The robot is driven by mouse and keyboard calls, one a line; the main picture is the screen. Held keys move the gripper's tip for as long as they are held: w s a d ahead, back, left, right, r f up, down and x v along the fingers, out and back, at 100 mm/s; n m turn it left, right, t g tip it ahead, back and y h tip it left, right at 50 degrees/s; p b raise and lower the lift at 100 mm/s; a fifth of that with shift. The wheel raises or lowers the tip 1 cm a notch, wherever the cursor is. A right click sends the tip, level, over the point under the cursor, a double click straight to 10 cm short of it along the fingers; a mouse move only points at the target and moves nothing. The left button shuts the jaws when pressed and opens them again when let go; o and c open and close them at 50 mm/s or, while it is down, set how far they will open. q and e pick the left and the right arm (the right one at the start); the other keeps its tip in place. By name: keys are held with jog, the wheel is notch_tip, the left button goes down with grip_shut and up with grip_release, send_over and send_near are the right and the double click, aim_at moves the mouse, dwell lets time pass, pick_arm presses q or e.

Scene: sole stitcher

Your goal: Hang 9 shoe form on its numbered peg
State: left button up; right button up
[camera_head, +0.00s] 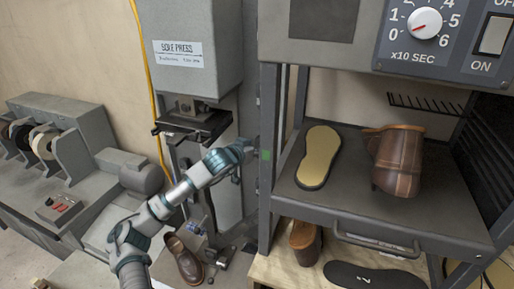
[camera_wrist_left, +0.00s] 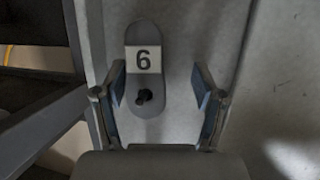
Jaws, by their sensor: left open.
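My left gripper (camera_head: 244,150) is open, with its fingers up against the grey column beside the sole press. In the left wrist view my left gripper (camera_wrist_left: 158,82) has nothing between its two blue-grey fingers. Ahead of it, on a grey wall, is a rounded grey plate with a white label 6 (camera_wrist_left: 144,60). A short dark peg (camera_wrist_left: 145,96) sticks out below that label, roughly between the fingers. I cannot make out a shoe form or peg marked 9 in either view. My right gripper is not in view.
A brown boot (camera_head: 398,165) and a tan sole (camera_head: 320,157) lie on the dark metal shelf (camera_head: 350,205). A dark sole (camera_head: 375,277) lies below. A brown shoe (camera_head: 183,260) sits by the sole press (camera_head: 195,45). A grinding machine (camera_head: 75,135) stands at left.

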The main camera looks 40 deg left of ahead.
pick_arm(q)
jog(key=shift+w+d+f, duration=0.1)
jog(key=shift+w+d, duration=0.05)
jog(key=shift+d, duration=0.25)
jog(key=shift+s, duration=0.2)
jog(key=v, duration=1.1)
jog(key=shift+s+r, duration=0.2)
jog(key=shift+r, duration=0.05)
jog(key=shift+a, duration=0.1)
